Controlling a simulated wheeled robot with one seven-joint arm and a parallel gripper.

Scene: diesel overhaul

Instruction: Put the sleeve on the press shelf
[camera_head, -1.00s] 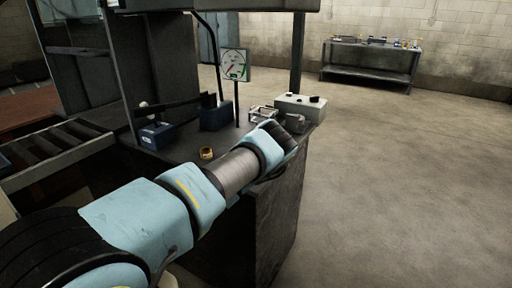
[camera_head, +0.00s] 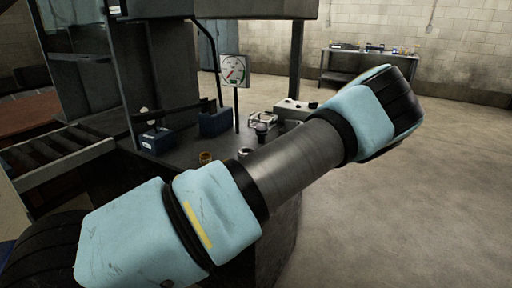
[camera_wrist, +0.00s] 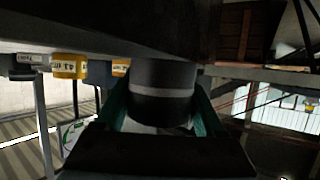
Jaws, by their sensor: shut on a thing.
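In the wrist view my gripper (camera_wrist: 162,104) has a green-lined finger on each side of a dark cylinder with a lighter grey band, which I take to be the sleeve (camera_wrist: 163,77). The gripper is shut on it. A broad dark surface (camera_wrist: 130,22) crosses the top of this view, and the sleeve's far end meets or passes behind it; I cannot tell whether they touch. In the head view the dark press bench (camera_head: 185,150) stands left of centre. My arm crosses in front of it, and neither the gripper nor the sleeve shows there.
On the bench are a dial gauge (camera_head: 235,71), blue blocks (camera_head: 214,121), a brass ring (camera_head: 206,157) and a pale control box (camera_head: 296,108). A dark post (camera_head: 297,60) rises behind. Yellow labelled pieces (camera_wrist: 70,66) show in the wrist view. Open floor (camera_head: 430,180) lies right.

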